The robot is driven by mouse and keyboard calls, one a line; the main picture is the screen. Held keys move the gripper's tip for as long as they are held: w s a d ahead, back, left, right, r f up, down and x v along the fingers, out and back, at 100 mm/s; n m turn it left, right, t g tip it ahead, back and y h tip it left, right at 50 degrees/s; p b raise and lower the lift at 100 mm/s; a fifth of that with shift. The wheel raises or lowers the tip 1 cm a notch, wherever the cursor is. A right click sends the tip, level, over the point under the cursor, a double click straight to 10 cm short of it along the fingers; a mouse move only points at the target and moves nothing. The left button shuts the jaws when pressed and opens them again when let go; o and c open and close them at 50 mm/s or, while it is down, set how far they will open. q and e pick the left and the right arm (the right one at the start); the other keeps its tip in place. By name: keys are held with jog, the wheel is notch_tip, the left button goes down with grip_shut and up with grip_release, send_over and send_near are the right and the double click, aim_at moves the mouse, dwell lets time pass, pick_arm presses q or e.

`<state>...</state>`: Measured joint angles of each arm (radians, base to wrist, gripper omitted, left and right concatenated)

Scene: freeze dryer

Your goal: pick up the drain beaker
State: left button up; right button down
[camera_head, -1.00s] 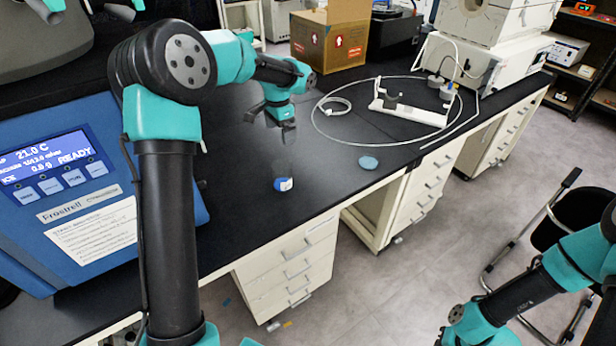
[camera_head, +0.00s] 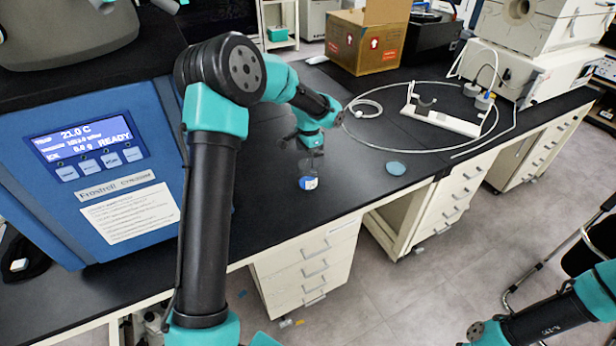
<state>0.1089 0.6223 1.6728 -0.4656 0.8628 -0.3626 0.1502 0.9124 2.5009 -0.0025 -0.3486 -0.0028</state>
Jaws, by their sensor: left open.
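A small beaker-like vessel (camera_head: 308,183), white and blue low down, stands on the black bench top near its front edge. It is small, so I cannot make out its rim or contents. My left gripper (camera_head: 310,160) points down just above it, and its jaws are open. The fingers are dark and hard to separate from the bench, so I cannot tell whether they touch the vessel. My right arm shows at the lower right, but its gripper is out of view.
A blue freeze dryer (camera_head: 110,170) with a lit display stands at the left. A light-blue disc (camera_head: 396,168) lies right of the vessel. A white stand (camera_head: 440,119) inside a loop of tubing (camera_head: 365,109) and a cardboard box (camera_head: 366,42) are farther back.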

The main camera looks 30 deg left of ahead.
aim_at(308, 175)
pick_arm(q)
jog(key=shift+f, duration=1.2)
jog(key=shift+f, duration=0.1)
jog(key=shift+s+f, duration=0.2)
jog(key=shift+f, duration=2.3)
jog(key=shift+c, duration=0.4)
jog(key=c, duration=0.9)
